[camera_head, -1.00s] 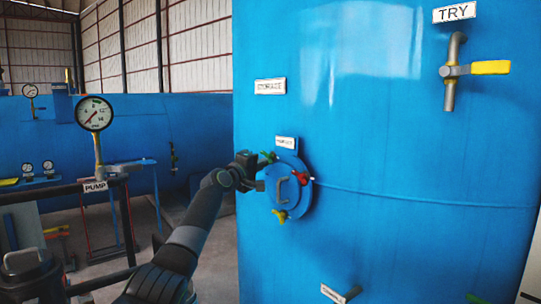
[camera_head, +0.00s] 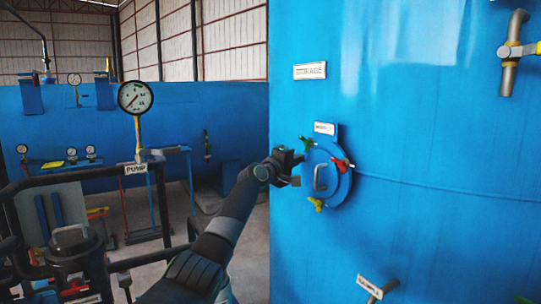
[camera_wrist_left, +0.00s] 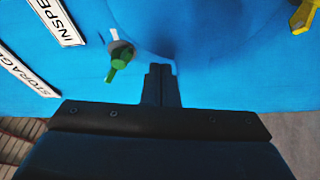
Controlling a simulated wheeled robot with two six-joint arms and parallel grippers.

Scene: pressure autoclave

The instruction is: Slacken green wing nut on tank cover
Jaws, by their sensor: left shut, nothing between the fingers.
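The green wing nut (camera_head: 306,142) sits at the upper left rim of the round blue tank cover (camera_head: 340,190) on the big blue tank. It also shows in the left wrist view (camera_wrist_left: 120,60), left of my fingertips and apart from them. A red wing nut (camera_head: 343,165) is at the cover's upper right and a yellow one (camera_head: 317,204) at its lower left. My left gripper (camera_head: 295,180) is shut and empty, just left of the cover and below the green nut. In the left wrist view its closed fingers (camera_wrist_left: 161,72) point at the blue surface. My right gripper is out of view.
A grey handle (camera_head: 319,178) stands out from the cover. A label plate (camera_head: 325,128) is above it. A sample pipe (camera_head: 377,288) juts out below. A pump gauge (camera_head: 136,98) and dark railing (camera_head: 85,185) stand at left.

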